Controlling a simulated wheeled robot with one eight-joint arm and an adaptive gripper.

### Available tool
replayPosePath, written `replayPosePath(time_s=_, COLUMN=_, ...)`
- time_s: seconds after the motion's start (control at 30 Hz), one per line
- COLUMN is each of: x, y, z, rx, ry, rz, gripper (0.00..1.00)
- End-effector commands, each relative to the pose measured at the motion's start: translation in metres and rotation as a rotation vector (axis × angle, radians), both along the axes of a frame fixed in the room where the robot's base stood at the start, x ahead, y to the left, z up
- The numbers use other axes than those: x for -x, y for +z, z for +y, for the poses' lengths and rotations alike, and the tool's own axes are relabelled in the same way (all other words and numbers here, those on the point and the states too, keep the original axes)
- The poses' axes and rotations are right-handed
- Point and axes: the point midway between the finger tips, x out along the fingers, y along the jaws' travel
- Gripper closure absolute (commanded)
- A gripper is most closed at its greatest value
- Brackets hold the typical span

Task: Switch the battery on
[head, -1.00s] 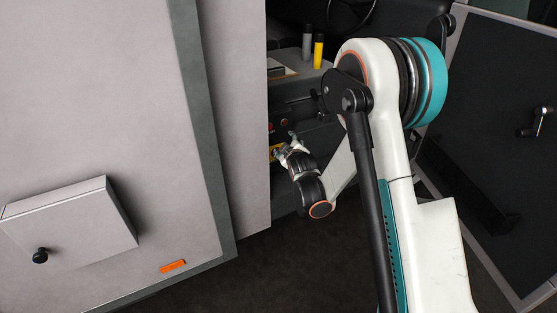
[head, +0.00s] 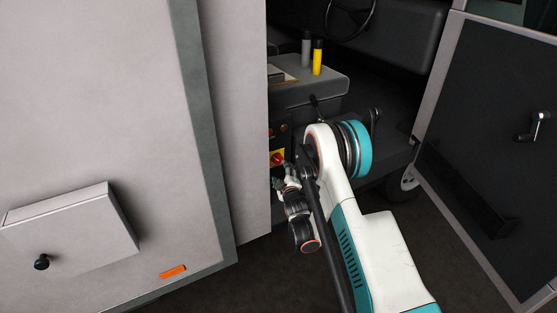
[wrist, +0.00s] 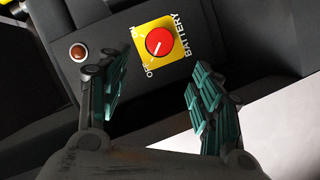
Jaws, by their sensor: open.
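The battery switch is a red rotary knob (wrist: 160,42) on a yellow plate marked BATTERY, ON and OFF. Its white pointer line appears to point toward the OFF label. In the head view the switch (head: 277,158) shows on the dark panel, just above my gripper (head: 282,174). In the wrist view my gripper (wrist: 152,78) is open and empty. Its two teal-padded fingers stand apart, with the knob beyond the tips and between them, nearer the left finger. The fingers do not appear to touch the knob.
A round brown-red button (wrist: 78,52) sits left of the switch. A large grey door panel (head: 110,100) fills the left of the head view. A yellow canister (head: 317,57) and a grey canister (head: 306,48) stand on the console. A dark open door (head: 490,120) is at right.

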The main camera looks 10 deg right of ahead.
Motion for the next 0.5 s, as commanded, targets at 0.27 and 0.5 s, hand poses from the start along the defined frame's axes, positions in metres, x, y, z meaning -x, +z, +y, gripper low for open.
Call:
replayPosePath(time_s=0.27, x=-0.055, y=-0.015, z=-0.001, rx=0.001, ry=-0.001, rz=0.001, gripper=0.41)
replayPosePath(time_s=0.5, x=-0.092, y=-0.022, z=-0.002, rx=0.000, ry=0.000, rz=0.000, gripper=0.41)
